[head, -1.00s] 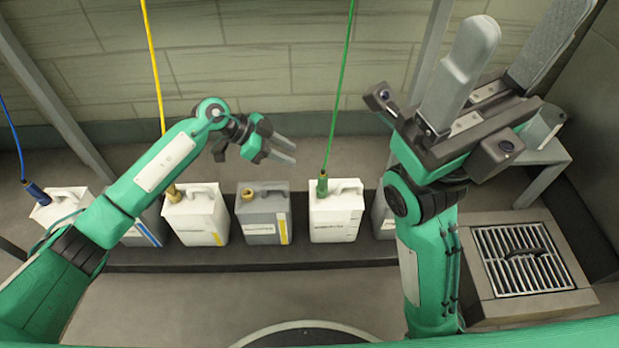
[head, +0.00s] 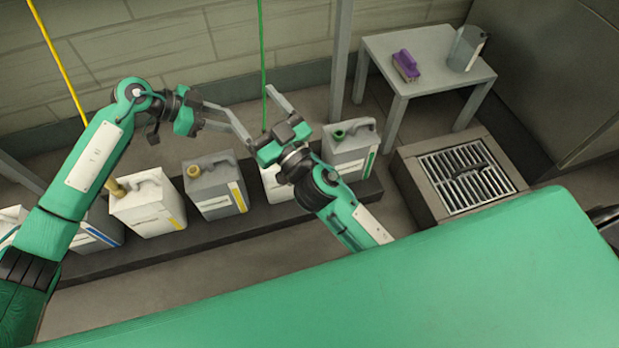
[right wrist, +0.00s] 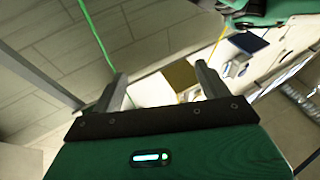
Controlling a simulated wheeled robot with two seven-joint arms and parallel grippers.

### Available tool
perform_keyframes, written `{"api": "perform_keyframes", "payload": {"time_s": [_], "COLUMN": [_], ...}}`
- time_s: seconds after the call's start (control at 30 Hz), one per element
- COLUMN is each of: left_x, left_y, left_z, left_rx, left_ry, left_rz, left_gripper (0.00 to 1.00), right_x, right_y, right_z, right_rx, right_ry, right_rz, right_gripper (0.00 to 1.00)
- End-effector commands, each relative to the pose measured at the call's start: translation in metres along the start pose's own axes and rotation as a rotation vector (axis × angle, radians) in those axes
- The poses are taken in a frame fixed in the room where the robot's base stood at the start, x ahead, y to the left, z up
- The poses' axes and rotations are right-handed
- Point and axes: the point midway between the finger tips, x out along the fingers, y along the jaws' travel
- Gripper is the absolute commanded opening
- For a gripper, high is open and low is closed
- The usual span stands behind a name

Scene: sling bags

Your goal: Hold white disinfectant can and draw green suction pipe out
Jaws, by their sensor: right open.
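The green suction pipe (head: 262,60) hangs down behind my right gripper; it also shows in the right wrist view (right wrist: 96,42). The white can (head: 280,186) on the low shelf is largely hidden by my right gripper and wrist, as is its mouth. My right gripper (head: 249,101) is open and empty, above and in front of that can, fingers pointing up-left. In the right wrist view its fingers (right wrist: 160,80) are apart with white surfaces beyond. My left gripper (head: 229,118) is left of the pipe, its fingers apart and overlapping the right gripper's finger in the picture.
A grey can with a green mouth (head: 350,150) stands right of the white can. A grey can (head: 214,190) and a white can with a yellow pipe fitting (head: 148,208) stand left. A side table (head: 425,50) holds a purple brush (head: 405,64) and a clear container (head: 464,48).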

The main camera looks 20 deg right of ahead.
Motion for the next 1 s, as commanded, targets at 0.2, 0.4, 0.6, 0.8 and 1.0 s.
{"api": "perform_keyframes", "payload": {"time_s": [0.2,0.4,0.6,0.8,1.0], "left_x": [0.000,0.000,0.000,0.000,0.000], "left_y": [0.000,0.000,0.000,0.000,0.000], "left_z": [0.000,0.000,0.000,0.000,0.000], "left_rx": [0.000,0.000,0.000,0.000,0.000], "left_ry": [0.000,0.000,0.000,0.000,0.000], "left_rz": [0.000,0.000,0.000,0.000,0.000], "left_gripper": [0.36,0.36,0.36,0.36,0.36], "right_x": [-0.059,-0.117,-0.148,-0.142,-0.111], "right_y": [0.032,0.054,0.063,0.069,0.083], "right_z": [0.115,0.173,0.194,0.200,0.210], "right_rx": [-0.010,-0.040,-0.058,-0.061,-0.060], "right_ry": [-0.240,-0.324,-0.336,-0.332,-0.331], "right_rz": [0.194,0.334,0.396,0.407,0.407], "right_gripper": [0.78,0.78,0.78,0.78,0.78]}}
